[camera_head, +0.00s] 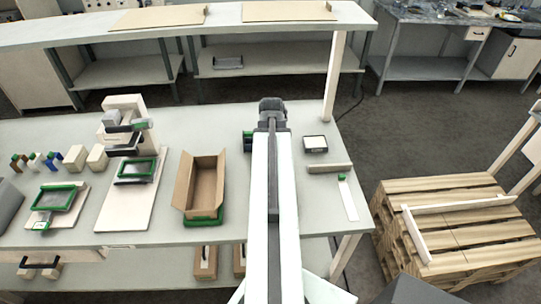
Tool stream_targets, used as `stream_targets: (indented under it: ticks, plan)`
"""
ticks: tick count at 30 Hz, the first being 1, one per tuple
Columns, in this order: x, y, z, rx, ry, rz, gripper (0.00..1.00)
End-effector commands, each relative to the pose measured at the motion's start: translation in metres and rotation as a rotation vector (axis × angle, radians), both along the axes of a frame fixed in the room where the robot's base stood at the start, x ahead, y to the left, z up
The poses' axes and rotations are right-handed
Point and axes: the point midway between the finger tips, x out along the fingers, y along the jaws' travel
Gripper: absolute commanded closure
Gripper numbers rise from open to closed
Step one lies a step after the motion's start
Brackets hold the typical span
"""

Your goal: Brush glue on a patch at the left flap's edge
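An open brown cardboard box (204,185) stands in a green-based holder (204,220) on the table, left of my arm. Its left flap (183,180) stands up and leans outward. My gripper (271,104) is at the far end of my outstretched arm, beyond the box and to its right. Its fingers are too small and hidden to tell whether they are open or hold anything. A small dark green item (247,141) is partly hidden behind my arm. A white strip with a green end (347,197) lies at the right. I cannot make out a glue brush or a glue patch for certain.
A black-rimmed white tray (316,144) and a beige block (330,168) lie right of my arm. Green-framed devices (136,170) and several small blocks (75,157) stand at the left.

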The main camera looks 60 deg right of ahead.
Motion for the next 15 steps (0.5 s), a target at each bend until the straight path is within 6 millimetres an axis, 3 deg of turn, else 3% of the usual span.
stream_targets:
  ticks: [15]
  plan:
    - [-0.011, 0.015, -0.001, 0.000, 0.000, 0.000, 0.67]
